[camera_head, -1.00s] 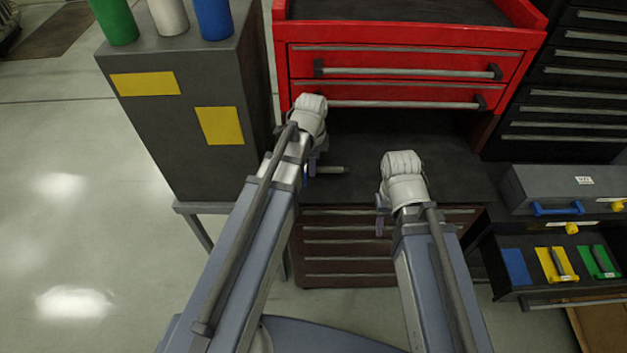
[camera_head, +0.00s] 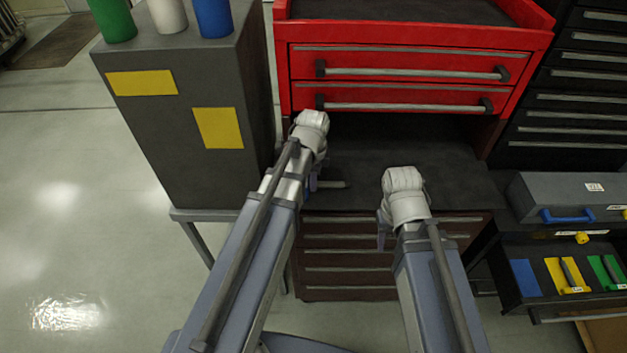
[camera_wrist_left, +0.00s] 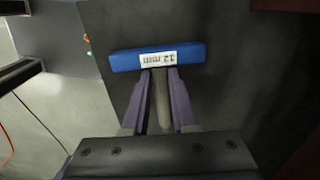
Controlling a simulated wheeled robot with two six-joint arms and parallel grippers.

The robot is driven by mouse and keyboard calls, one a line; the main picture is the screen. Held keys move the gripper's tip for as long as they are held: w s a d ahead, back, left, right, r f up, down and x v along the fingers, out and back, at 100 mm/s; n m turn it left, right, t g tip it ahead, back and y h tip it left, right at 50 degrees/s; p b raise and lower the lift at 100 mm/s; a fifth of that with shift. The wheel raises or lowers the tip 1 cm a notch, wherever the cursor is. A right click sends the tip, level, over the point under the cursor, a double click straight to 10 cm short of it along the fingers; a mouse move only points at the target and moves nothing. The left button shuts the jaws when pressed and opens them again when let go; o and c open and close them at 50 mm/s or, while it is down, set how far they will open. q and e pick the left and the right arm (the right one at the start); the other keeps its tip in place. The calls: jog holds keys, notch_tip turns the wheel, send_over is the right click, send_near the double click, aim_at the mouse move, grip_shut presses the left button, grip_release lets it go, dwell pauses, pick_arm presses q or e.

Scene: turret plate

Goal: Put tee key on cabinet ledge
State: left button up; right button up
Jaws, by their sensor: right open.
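The tee key has a blue bar handle with a white "12 mm" label (camera_wrist_left: 157,60) and a grey shaft. In the left wrist view the shaft runs between the two purple fingers of my left gripper (camera_wrist_left: 160,75), which are shut on it just below the handle. In the head view the shaft (camera_head: 333,184) sticks out to the right of my left gripper (camera_head: 313,183). It is over the dark cabinet ledge (camera_head: 360,163) beneath the red drawers; I cannot tell its height. My right gripper (camera_head: 382,232) is open and empty near the ledge's front edge.
A grey cabinet (camera_head: 150,135) with cups on top stands left. The red drawer box (camera_head: 405,88) overhangs the ledge. At right are a grey case (camera_head: 555,197) with a blue handle and an open drawer (camera_head: 555,313) holding colored pads and keys. The ledge's right part looks clear.

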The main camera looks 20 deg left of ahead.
pick_arm(q)
jog(key=o, duration=0.5)
jog(key=shift+c, duration=0.2)
notch_tip(320, 180, up, 12)
jog(key=s+p, duration=0.1)
jog(key=p, duration=1.2)
jog(key=s+d+n+g+y, duration=0.1)
jog(key=s+d+n, duration=1)
jog(key=s+d, duration=0.1)
jog(key=shift+s+r+b, duration=0.15)
jog(key=shift+s+b, duration=0.15)
jog(key=shift+s, duration=0.2)
